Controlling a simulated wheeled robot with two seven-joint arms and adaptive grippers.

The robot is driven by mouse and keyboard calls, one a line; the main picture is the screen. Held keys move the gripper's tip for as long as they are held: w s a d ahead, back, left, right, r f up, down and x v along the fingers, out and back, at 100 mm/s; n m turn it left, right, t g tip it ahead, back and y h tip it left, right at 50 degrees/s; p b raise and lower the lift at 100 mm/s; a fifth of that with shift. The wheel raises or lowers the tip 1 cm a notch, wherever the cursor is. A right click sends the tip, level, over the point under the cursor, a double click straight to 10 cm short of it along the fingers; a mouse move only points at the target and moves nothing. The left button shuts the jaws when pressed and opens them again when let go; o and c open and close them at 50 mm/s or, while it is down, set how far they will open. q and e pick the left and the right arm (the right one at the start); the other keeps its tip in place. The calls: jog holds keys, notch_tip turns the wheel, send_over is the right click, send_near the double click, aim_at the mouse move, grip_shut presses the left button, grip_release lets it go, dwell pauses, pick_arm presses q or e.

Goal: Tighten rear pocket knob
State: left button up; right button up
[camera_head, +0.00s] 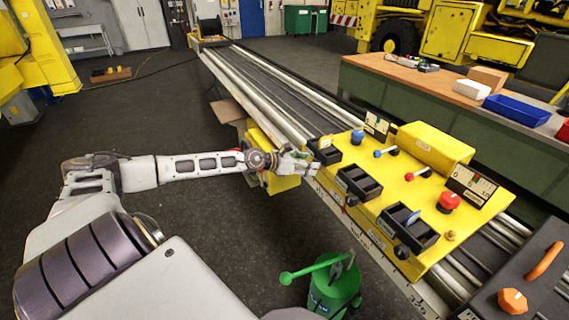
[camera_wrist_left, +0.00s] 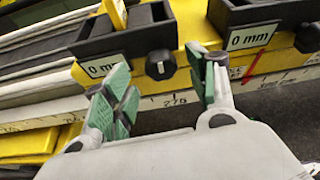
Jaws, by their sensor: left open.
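The front pocket (camera_head: 408,229) has a similar knob (camera_head: 402,251). My left gripper (camera_head: 312,166) is open and empty, its green pads (camera_wrist_left: 163,93) spread, with the rear knob beyond the gap and apart from them. My right gripper is out of view.
A blue knob (camera_head: 357,136) and a red knob (camera_head: 449,201) stand on the fixture's top. A ruled scale (camera_wrist_left: 180,98) runs along its front edge. A green canister (camera_head: 335,288) stands on the floor at front. A workbench (camera_head: 450,95) lies behind the rail.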

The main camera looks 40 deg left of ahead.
pick_arm(q)
jog(key=shift+s+a+r, duration=0.2)
jog(key=shift+s, duration=0.35)
jog(key=shift+v, duration=2)
jog(key=shift+v, duration=0.85)
jog(key=shift+v, duration=1.4)
jog(key=shift+r, duration=0.15)
